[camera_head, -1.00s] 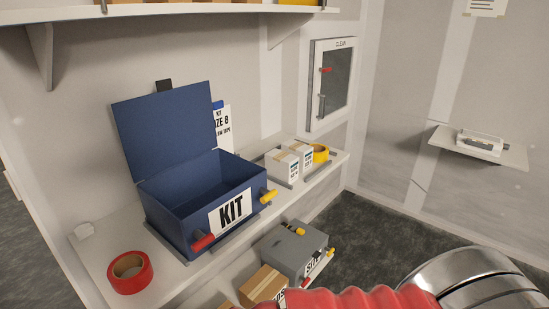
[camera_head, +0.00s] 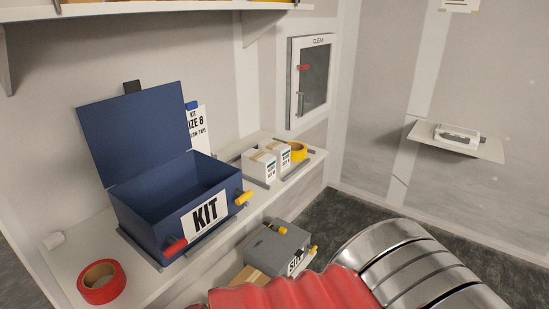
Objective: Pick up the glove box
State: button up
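No box carries a readable "glove" label, so I cannot tell for certain which is the glove box. A small white box with a grey marking (camera_head: 457,135) lies on the small wall shelf (camera_head: 488,152) at the right. Two small white cartons with tan tops and dark labels stand side by side on the bench: a nearer one (camera_head: 259,168) and a farther one (camera_head: 279,154). My arm's red ribbed sleeve and silver bands cross the bottom right. My gripper is not in view.
An open blue KIT box (camera_head: 155,205) stands on the bench (camera_head: 70,262), with a red tape roll (camera_head: 101,281) at its left and a yellow roll (camera_head: 298,151) beyond the cartons. A grey case (camera_head: 275,247) sits lower down. Dark floor lies open at centre right.

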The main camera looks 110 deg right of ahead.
aim_at(283, 151)
jog(key=u, duration=0.05)
jog(key=k, duration=2.45)
jog(key=z, duration=1.05)
jog(key=i, duration=1)
jog(key=z, duration=0.1)
